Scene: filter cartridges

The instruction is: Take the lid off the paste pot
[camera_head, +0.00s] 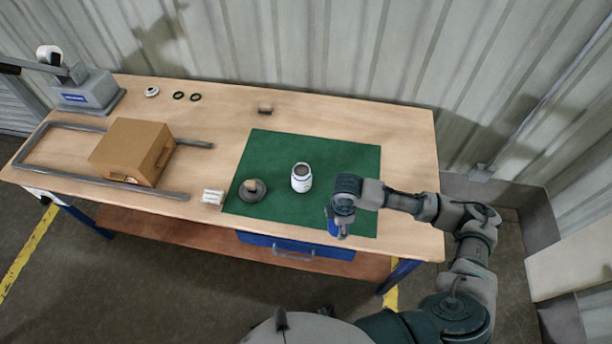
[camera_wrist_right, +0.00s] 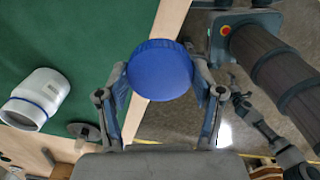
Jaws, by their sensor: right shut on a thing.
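The white paste pot (camera_head: 301,178) stands upright on the green mat (camera_head: 335,160) with its top open. It also shows at the left of the right wrist view (camera_wrist_right: 36,99). My right gripper (camera_head: 338,226) is at the mat's front right corner, to the right of the pot and apart from it. In the right wrist view its two fingers are shut on the round blue lid (camera_wrist_right: 160,70). The lid is clear of the pot, near the table's front edge.
A dark round object with a wooden knob (camera_head: 252,191) and small white cylinders (camera_head: 213,197) lie left of the pot. A cardboard box (camera_head: 132,152) stands further left inside a grey frame (camera_head: 100,183). The mat's back right part is clear.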

